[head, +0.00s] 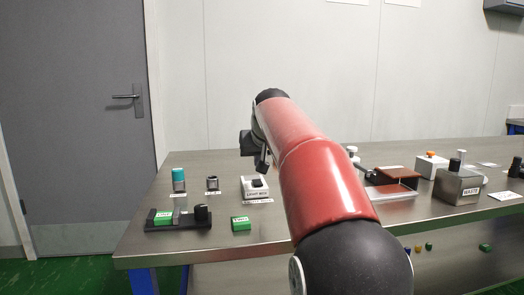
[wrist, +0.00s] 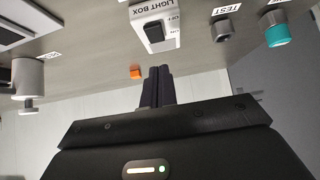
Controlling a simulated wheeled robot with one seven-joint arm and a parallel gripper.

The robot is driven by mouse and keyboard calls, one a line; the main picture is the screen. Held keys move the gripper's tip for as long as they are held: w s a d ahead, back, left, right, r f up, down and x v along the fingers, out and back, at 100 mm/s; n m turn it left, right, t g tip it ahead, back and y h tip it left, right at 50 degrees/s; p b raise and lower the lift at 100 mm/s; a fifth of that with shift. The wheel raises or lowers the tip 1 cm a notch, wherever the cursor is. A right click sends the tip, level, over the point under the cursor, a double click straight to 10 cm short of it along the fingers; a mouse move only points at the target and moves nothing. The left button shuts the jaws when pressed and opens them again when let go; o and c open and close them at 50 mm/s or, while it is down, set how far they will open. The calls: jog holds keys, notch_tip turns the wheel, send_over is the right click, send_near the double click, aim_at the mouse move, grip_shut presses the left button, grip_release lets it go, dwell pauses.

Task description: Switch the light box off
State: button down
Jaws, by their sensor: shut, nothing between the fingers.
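The light box (head: 249,192) is a small white box with a black switch (head: 258,183) on top, standing on the steel bench. In the wrist view the light box (wrist: 146,12) appears at the top, with its printed name upside down and the black switch (wrist: 153,31) facing the camera. My gripper (wrist: 156,72) is shut and empty; its dark fingertips point toward the box, apart from it in the picture. In the head view my gripper (head: 263,163) is partly hidden by my red arm, just above and behind the box. I cannot tell which way the switch is set.
A black holder (head: 180,221) and a green block (head: 241,224) lie in front. A small orange thing (wrist: 136,72) shows beside my fingers.

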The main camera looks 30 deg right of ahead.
aim_at(258, 183)
jog(key=shift+w+d+f+b, duration=0.1)
jog(key=shift+w+f+b, duration=0.15)
jog(key=shift+f, duration=1)
jog(key=shift+w+f+b, duration=0.15)
jog(key=shift+w+f, duration=0.1)
jog(key=shift+f, duration=1)
jog(key=shift+f, duration=0.1)
jog(key=f+b, duration=0.1)
jog(key=b, duration=0.2)
jog(key=shift+s+f+t, duration=0.1)
jog(key=shift+f+t, duration=0.05)
jog(key=shift+t, duration=0.15)
jog(key=shift+r+p, duration=0.45)
jog(key=shift+p, duration=0.1)
jog(key=shift+r, duration=0.1)
jog(key=shift+r+p, duration=0.75)
